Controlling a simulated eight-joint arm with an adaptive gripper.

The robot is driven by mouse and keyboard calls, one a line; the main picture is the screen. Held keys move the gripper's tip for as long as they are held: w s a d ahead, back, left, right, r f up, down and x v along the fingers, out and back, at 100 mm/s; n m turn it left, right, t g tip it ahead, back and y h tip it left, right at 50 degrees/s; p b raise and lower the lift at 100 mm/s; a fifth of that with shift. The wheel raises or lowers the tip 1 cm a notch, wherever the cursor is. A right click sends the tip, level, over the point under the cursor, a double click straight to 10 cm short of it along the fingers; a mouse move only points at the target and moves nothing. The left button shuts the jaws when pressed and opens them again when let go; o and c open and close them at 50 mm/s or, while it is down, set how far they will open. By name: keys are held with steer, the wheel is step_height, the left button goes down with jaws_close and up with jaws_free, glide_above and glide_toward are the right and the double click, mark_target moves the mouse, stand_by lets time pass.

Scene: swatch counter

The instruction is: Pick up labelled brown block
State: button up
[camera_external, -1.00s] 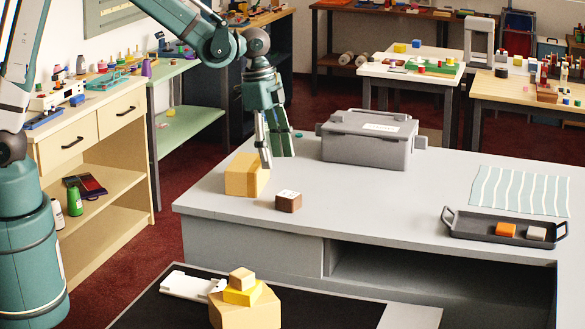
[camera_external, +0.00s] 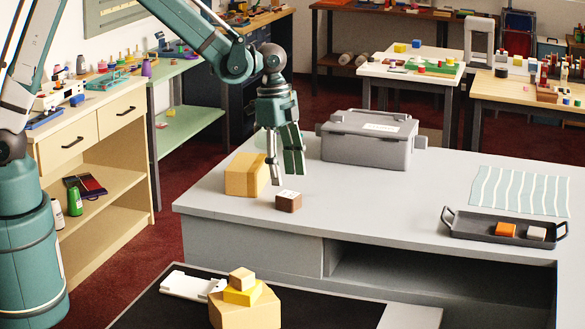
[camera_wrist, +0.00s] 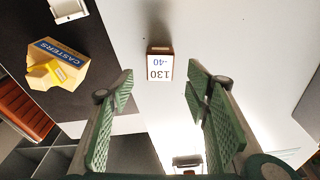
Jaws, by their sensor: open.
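The labelled brown block (camera_external: 288,201) sits on the grey counter (camera_external: 390,215), a small dark brown cube with a white label on top. In the wrist view the brown block (camera_wrist: 160,65) shows its label, which reads "130" and "-40", ahead of and between the fingers. My gripper (camera_external: 288,180) is open and empty, just above and behind the block in the external view. In the wrist view my gripper (camera_wrist: 160,82) has its green padded fingers spread wide to either side. The fingers do not appear to touch the block.
A larger tan box (camera_external: 245,176) stands close left of the brown block. A grey lidded case (camera_external: 368,142) stands behind. A black tray (camera_external: 470,228) with an orange and a pale block lies at right, near a striped cloth (camera_external: 520,190). The counter's middle is clear.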

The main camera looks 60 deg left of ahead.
mark_target(289, 194)
steer(key=shift+w+d+f, duration=0.1)
steer(key=shift+d+f, duration=0.05)
steer(key=shift+f, duration=0.75)
steer(key=shift+w+d+f, duration=0.1)
steer(key=shift+d+f, duration=0.05)
steer(key=shift+f, duration=1.15)
steer(key=shift+w+d+f, duration=0.1)
steer(key=shift+d+f, duration=0.05)
steer(key=shift+f, duration=1.15)
steer(key=shift+c, duration=0.4)
steer(key=c, duration=0.9)
